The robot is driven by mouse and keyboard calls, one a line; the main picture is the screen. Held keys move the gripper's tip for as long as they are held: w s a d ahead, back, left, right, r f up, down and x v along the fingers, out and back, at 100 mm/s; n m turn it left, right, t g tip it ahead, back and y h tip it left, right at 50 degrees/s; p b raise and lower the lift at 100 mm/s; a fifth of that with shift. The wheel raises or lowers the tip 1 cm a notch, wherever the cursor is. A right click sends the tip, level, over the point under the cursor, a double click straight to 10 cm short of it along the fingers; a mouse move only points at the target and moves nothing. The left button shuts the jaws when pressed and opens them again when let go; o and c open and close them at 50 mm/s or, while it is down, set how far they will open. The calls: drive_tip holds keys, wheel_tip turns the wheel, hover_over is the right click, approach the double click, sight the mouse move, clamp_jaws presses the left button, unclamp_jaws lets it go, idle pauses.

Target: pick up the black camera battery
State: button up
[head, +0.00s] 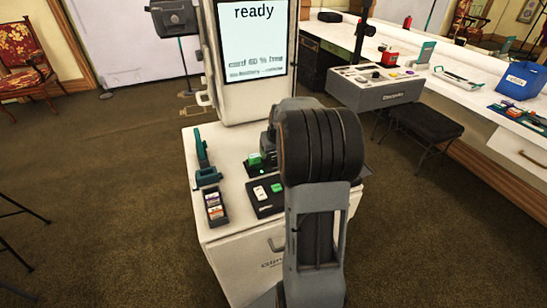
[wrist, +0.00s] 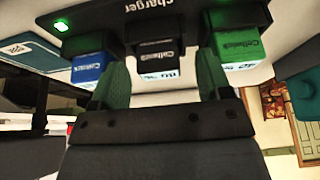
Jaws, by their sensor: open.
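The black camera battery (wrist: 155,58) sits in a slot of the dark charger (wrist: 190,10) in the wrist view, between a blue battery (wrist: 90,62) and a green battery (wrist: 238,50). My gripper (wrist: 162,62) is open, with one green-padded finger at each side of the black battery. It looks close to the battery, but I cannot tell whether the fingers touch it. In the head view my arm covers the gripper and the black battery.
A white cart (head: 230,236) carries a teal tool (head: 203,160), a small dark tray of packs (head: 215,207) and a black tray (head: 265,208) with white and green pieces. A screen (head: 257,40) stands at the back. A counter with a blue bin (head: 521,80) is at right.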

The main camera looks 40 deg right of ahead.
drive_tip(key=c, duration=1)
drive_tip(key=shift+c, duration=0.2)
